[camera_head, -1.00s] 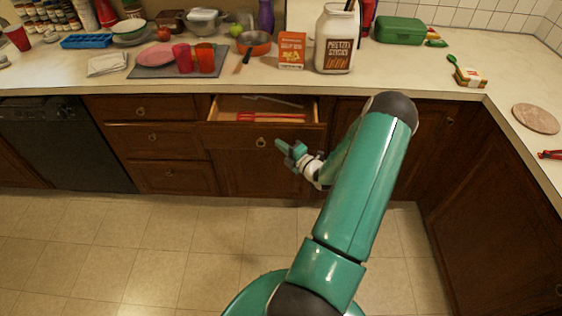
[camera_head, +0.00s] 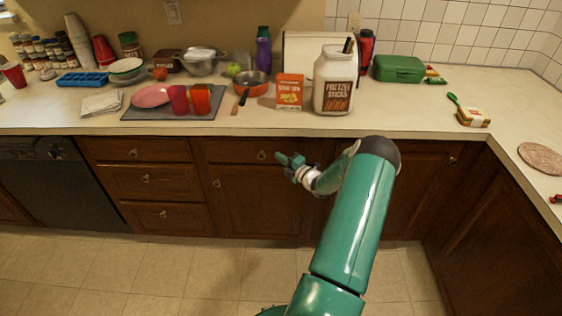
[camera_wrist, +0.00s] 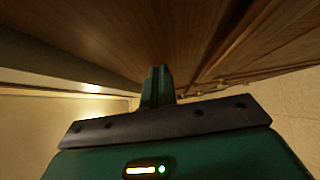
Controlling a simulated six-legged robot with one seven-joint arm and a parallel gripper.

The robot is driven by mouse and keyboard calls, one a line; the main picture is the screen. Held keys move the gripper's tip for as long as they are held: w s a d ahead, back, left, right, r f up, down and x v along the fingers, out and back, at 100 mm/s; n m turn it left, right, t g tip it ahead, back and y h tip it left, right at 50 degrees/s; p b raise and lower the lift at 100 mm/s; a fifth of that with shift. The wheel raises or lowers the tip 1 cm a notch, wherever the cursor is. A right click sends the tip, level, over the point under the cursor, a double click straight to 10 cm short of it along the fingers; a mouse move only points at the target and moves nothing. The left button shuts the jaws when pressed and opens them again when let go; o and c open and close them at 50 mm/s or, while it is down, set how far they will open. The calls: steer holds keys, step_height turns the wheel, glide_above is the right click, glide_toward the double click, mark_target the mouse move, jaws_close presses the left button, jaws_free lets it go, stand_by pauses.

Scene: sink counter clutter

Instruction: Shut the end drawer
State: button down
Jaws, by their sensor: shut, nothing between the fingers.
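The end drawer (camera_head: 240,151) is a brown wooden drawer under the counter in the head view. Its front now sits flush with the cabinet face, and its inside is hidden. A small round pull (camera_head: 262,155) shows on its front. My gripper (camera_head: 283,160) is at the drawer front, just right of the pull, with its fingers shut and empty. I cannot tell whether the fingertips touch the wood. In the wrist view my shut fingers (camera_wrist: 158,82) point along brown wood that fills the upper part of the picture.
The counter (camera_head: 400,122) above holds a pretzel jar (camera_head: 333,85), an orange box (camera_head: 289,92), a pan (camera_head: 250,84) and cups. More drawers (camera_head: 146,181) are at left beside a dark dishwasher (camera_head: 55,185). The tiled floor (camera_head: 180,268) in front is clear.

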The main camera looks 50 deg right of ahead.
steer(key=shift+w+d+r, duration=0.2)
steer(key=shift+w+d, duration=0.05)
steer(key=shift+w, duration=0.05)
steer(key=shift+w+a, duration=0.1)
stand_by(0.3)
steer(key=shift+a+f, duration=0.25)
steer(key=shift+a, duration=0.15)
steer(key=s+a, duration=0.4)
steer(key=s, duration=0.9)
steer(key=shift+s, duration=0.1)
